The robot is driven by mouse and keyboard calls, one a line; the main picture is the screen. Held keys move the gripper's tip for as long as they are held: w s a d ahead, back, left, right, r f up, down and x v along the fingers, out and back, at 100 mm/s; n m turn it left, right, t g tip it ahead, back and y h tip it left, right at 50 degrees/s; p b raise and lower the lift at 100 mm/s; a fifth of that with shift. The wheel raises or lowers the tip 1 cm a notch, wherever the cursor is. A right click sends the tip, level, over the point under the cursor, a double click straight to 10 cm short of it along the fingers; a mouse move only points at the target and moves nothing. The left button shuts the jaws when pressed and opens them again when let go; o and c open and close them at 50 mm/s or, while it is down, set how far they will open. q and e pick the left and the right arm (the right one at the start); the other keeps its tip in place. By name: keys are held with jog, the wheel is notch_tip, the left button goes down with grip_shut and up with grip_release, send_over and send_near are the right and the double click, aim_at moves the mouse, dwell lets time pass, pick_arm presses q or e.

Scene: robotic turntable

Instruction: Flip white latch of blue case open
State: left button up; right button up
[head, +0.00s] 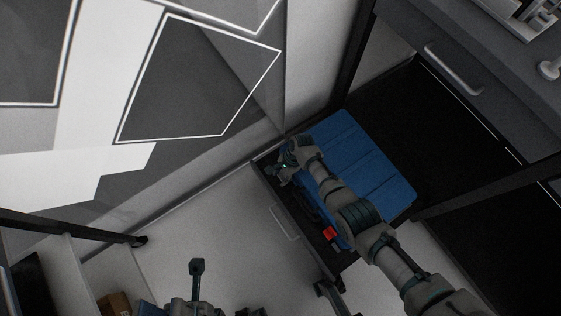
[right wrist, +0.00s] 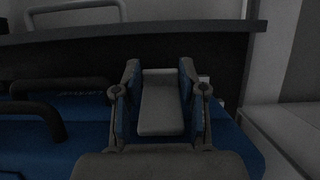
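The blue case (head: 365,150) lies in an open drawer-like tray in the head view. Its blue body and dark handle (right wrist: 62,118) also show in the right wrist view. My right gripper (head: 284,166) is over the case's left edge. In the right wrist view the fingers of my right gripper (right wrist: 160,75) are apart at the case's edge. A grey plate with a pale top edge lies between them; I cannot tell whether it is the white latch or whether the fingers touch it. My left gripper (head: 197,268) is low in the head view, away from the case; its fingers are unclear.
A red piece (head: 329,233) sits at the tray's near side. A dark cabinet with a metal handle (head: 452,68) stands at upper right. A dark post rises behind the case. White floor lies between my left gripper and the tray.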

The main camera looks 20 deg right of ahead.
jog(key=o, duration=0.4)
jog(key=shift+a, duration=0.1)
jog(key=shift+o, duration=0.2)
jog(key=shift+a, duration=0.25)
jog(key=shift+w+d+r, duration=0.1)
jog(key=shift+d+r, duration=0.2)
jog(key=shift+r, duration=0.2)
jog(key=v, duration=1)
jog(key=shift+r, duration=0.45)
